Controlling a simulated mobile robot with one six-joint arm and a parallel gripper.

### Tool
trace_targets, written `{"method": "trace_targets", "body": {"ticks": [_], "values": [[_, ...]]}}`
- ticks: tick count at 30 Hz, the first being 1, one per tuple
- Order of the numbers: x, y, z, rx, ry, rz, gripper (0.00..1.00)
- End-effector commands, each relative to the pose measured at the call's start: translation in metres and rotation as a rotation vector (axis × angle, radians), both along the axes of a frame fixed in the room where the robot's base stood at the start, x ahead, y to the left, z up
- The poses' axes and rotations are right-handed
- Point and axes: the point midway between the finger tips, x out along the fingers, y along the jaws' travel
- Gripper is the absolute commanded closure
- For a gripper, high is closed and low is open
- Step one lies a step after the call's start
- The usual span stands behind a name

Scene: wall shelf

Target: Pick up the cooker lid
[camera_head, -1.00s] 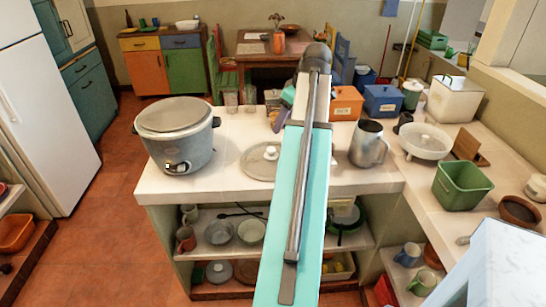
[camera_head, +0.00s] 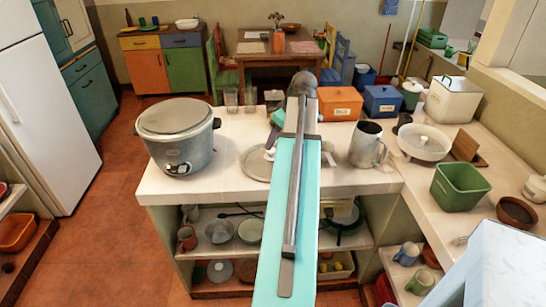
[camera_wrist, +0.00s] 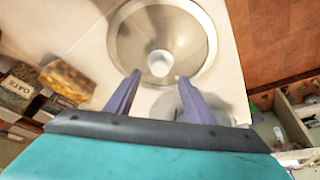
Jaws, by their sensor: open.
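The lid (camera_head: 254,166) is a round, pale, see-through disc lying flat on the white counter, right of the grey cooker (camera_head: 182,150). My arm hides its right part in the head view. In the wrist view the lid (camera_wrist: 128,45) shows a metal rim and a white knob (camera_wrist: 160,63) at its middle. My gripper (camera_wrist: 159,75) is open, with its two purple fingers pointing at the lid and the knob just beyond and between their tips. Nothing is between the fingers. The gap in height to the knob cannot be told. In the head view my arm mostly hides my gripper.
A metal pitcher (camera_head: 366,145) stands right of my arm. An orange box (camera_head: 338,104) and a blue box (camera_head: 382,101) stand behind it. A white bowl (camera_head: 424,146) and a green bin (camera_head: 460,187) are farther right. Two glasses (camera_head: 231,97) stand at the counter's back edge.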

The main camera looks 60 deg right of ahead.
Motion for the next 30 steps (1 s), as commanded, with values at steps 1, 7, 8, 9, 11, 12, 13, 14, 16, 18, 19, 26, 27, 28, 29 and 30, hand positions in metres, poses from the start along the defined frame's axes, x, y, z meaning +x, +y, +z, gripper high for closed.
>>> {"method": "trace_targets", "body": {"ticks": [1,7,8,9,11,12,13,14,16,18,19,26,27,28,29,30], "values": [[0.000,0.000,0.000,0.000,0.000,0.000,0.51],[0.000,0.000,0.000,0.000,0.000,0.001,0.51],[0.000,0.000,0.000,0.000,0.000,0.001,0.51],[0.000,0.000,0.000,0.000,0.000,0.001,0.51],[0.001,0.000,-0.001,0.000,0.000,0.001,0.51],[0.001,0.000,-0.002,0.001,0.000,0.001,0.51],[0.002,0.000,-0.003,0.001,0.000,0.001,0.51],[0.002,0.000,-0.004,0.001,0.001,0.001,0.51],[0.004,0.000,-0.007,0.001,0.000,0.001,0.51],[0.006,0.000,-0.012,0.001,0.001,0.001,0.51],[0.007,0.000,-0.014,0.002,0.001,0.002,0.51],[0.015,-0.001,-0.033,0.002,0.001,0.002,0.51],[0.016,-0.001,-0.036,0.001,0.001,0.001,0.51],[0.017,-0.001,-0.038,0.001,0.001,0.003,0.51],[0.018,-0.001,-0.040,0.001,0.001,0.003,0.51],[0.019,-0.001,-0.043,0.001,0.001,0.003,0.51]]}}
